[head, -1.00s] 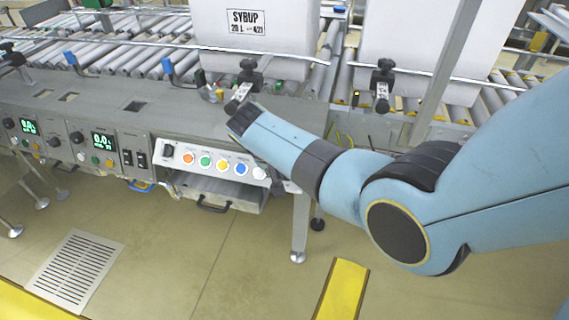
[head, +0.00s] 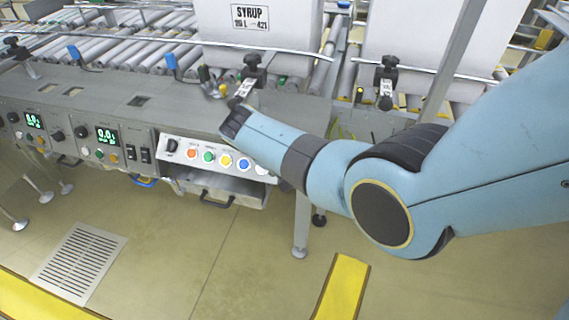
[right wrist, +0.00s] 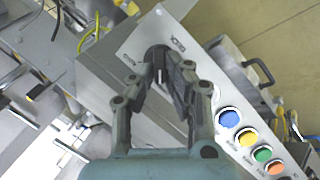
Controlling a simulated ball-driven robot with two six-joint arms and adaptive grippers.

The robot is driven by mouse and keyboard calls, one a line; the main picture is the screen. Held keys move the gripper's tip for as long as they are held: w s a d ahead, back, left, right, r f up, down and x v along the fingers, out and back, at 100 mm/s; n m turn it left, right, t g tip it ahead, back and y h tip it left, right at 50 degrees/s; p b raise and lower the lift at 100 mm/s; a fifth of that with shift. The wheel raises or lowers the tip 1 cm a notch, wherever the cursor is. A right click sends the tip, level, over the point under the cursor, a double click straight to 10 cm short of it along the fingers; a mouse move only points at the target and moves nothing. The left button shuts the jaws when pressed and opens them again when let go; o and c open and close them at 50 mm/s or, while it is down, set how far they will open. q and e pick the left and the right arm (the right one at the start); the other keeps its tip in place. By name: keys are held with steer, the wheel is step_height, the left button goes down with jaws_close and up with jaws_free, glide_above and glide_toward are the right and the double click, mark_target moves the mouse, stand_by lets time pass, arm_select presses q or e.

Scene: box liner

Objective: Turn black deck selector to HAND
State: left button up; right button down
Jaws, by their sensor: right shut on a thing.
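The black deck selector (right wrist: 160,70) is a round black knob with a pale pointer line on the end of the grey button panel, in the right wrist view. Small labels (right wrist: 178,45) beside it are too small to read surely. My right gripper (right wrist: 163,80) is shut on the knob, one finger on each side. In the head view my right arm hides the selector and the fingers. My left gripper is not in view.
Blue (right wrist: 229,118), yellow (right wrist: 247,137), green and orange buttons run along the panel beside the selector. Another black knob (head: 172,146) sits at the panel's left end. A white SYRUP container (head: 262,30) stands on the rollers behind. Black clamps (head: 252,64) line the rail.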

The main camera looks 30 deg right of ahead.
steer(key=c, duration=1.4)
jaws_free()
steer(key=shift+s+f, duration=0.25)
steer(key=shift+f, duration=0.05)
steer(key=shift+c, duration=0.2)
steer(key=shift+o, duration=0.4)
steer(key=shift+w+r, duration=0.15)
steer(key=shift+w, duration=0.05)
step_height(320, 180, up, 10)
